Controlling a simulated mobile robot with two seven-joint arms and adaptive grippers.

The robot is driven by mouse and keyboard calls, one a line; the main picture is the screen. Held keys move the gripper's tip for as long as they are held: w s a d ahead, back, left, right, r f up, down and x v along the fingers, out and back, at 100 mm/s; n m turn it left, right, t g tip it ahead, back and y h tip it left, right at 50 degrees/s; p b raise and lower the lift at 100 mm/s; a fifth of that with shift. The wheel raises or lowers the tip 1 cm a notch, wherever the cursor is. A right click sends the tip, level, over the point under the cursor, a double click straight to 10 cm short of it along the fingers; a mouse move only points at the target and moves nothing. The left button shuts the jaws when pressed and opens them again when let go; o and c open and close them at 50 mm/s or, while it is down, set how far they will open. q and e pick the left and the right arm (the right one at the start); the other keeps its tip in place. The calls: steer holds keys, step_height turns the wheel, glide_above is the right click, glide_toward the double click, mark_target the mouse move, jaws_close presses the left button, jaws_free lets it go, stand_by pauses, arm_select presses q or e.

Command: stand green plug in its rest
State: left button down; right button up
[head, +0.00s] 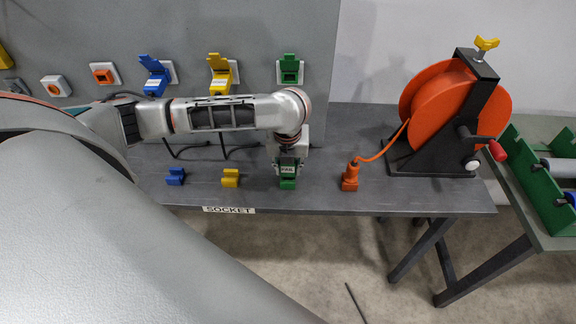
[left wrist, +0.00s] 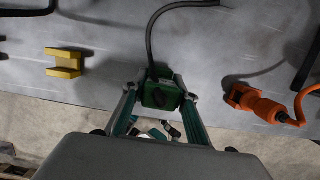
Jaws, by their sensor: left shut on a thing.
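The green plug (head: 287,170), with a "FAN" label, is upright at the front of the grey bench in the head view. My left gripper (head: 288,165) points down from above and is shut on it. In the left wrist view, the green plug (left wrist: 160,95) sits between the two fingertips (left wrist: 160,97), with a dark cable running up from it. A green block (head: 288,184), likely the green rest, shows directly under the plug, in line with the blue and yellow rests. I cannot tell whether the plug is fully seated in it. My right gripper is in neither view.
A blue rest (head: 175,176) and a yellow rest (head: 230,178) stand empty to the left. An orange plug (head: 350,176) with its cord stands to the right, before an orange reel (head: 436,103). Wall sockets (head: 290,69) line the panel behind. The bench's front edge is close.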

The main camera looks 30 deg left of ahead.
arm_select(q)
steer(key=shift+f, duration=0.5)
steer(key=c, duration=1.5)
jaws_free()
steer(key=shift+r, duration=0.1)
steer(key=v, duration=1.1)
steer(key=shift+r, duration=0.4)
steer(key=shift+s+d, duration=0.1)
